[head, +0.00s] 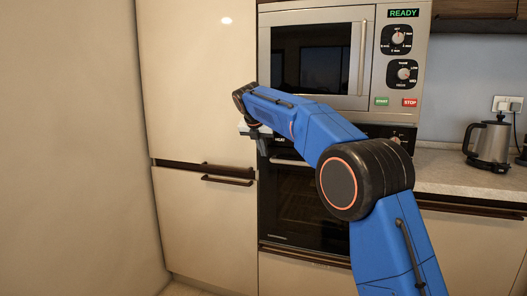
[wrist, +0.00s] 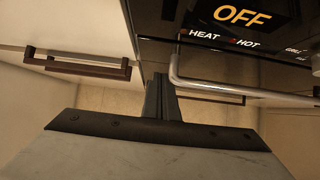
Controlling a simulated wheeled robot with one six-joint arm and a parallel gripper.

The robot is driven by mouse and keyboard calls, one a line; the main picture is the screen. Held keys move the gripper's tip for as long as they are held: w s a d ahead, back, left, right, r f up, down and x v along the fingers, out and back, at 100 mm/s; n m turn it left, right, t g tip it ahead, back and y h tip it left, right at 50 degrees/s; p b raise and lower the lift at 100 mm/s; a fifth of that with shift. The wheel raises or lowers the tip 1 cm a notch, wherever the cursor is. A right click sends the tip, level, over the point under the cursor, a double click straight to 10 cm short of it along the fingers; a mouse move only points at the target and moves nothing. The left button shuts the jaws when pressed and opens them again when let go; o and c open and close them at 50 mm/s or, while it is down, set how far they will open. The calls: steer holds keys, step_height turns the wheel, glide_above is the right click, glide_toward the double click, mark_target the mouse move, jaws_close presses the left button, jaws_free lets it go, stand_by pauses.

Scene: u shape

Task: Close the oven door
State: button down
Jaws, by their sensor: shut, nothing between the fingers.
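The oven (head: 292,205) is built into the cabinets below the microwave, with a black glass door that looks upright and about flush with its front. I cannot tell whether a small gap remains. Its light bar handle (wrist: 235,88) crosses the right side of the wrist view, below the black control panel (wrist: 245,35) reading OFF. My gripper (head: 262,142) is at the oven's upper left edge in the head view. In the wrist view its fingers (wrist: 160,92) are together and empty, just left of the handle's end. My arm hides the oven's right part.
The microwave (head: 365,55) sits above the oven. Tall cream cabinets (head: 200,80) with dark handles (head: 228,181) stand to the left, beside a plain wall. A kettle (head: 489,143) stands on the counter (head: 450,172) at right. Floor shows below my fingers.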

steer(key=v, duration=1.1)
steer(key=s+d+f+m+g+y, duration=0.1)
steer(key=s+d+f+m, duration=0.2)
steer(key=s+d+m, duration=0.7)
steer(key=s+d+f+m, duration=0.2)
steer(key=s+d+m, duration=0.4)
steer(key=s+d, duration=0.85)
steer(key=s+d+f+m, duration=0.3)
steer(key=s+f+m, duration=0.2)
steer(key=s+f, duration=0.4)
steer(key=s+d+f+m, duration=0.3)
steer(key=s+f+m, duration=0.3)
steer(key=s, duration=0.6)
steer(key=s+d+f+m+y, duration=0.1)
steer(key=s+f+m, duration=0.4)
steer(key=s+f, duration=0.5)
steer(key=shift+s+d+f+g, duration=0.25)
steer(key=shift+d+f+g, duration=0.05)
steer(key=shift+d+f, duration=0.6)
steer(key=shift+r, duration=0.1)
